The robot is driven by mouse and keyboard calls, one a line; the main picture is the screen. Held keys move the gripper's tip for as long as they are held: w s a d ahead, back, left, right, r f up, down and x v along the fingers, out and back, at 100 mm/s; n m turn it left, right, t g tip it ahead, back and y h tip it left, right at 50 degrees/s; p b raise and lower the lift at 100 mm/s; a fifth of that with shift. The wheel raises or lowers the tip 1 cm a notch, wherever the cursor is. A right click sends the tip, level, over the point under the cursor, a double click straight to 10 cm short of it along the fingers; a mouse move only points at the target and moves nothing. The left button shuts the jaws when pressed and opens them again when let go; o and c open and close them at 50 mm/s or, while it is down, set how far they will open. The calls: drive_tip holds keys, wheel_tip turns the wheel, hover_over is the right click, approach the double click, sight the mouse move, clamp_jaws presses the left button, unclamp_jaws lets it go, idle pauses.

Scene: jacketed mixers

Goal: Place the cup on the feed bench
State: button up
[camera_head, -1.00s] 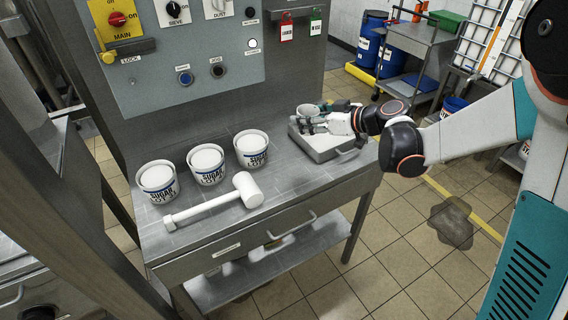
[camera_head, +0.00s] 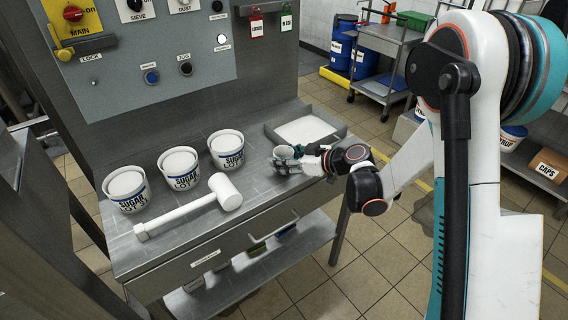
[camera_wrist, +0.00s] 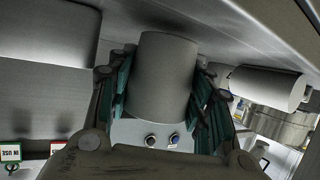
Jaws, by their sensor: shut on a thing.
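My gripper (camera_head: 288,161) is shut on a small grey cup (camera_head: 284,153). The cup looks upright, over the feed bench (camera_head: 262,186) between the rightmost sugar tub and the grey tray. I cannot tell whether its base touches the bench top. In the wrist view the cup (camera_wrist: 165,78) fills the gap between the finger pads (camera_wrist: 160,90), with a finger on each side. The fingers hide part of the cup in the head view.
Several items share the bench: three sugar tubs (camera_head: 183,181) in a row, a white mallet (camera_head: 190,208) in front and a shallow tray (camera_head: 330,120) at the back right. A control panel (camera_head: 130,60) stands behind. Bare bench lies around the mallet's head.

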drive_tip(key=shift+f, duration=0.3)
drive_tip(key=shift+f, duration=0.2)
drive_tip(key=o, duration=0.5)
drive_tip(key=shift+r, duration=0.1)
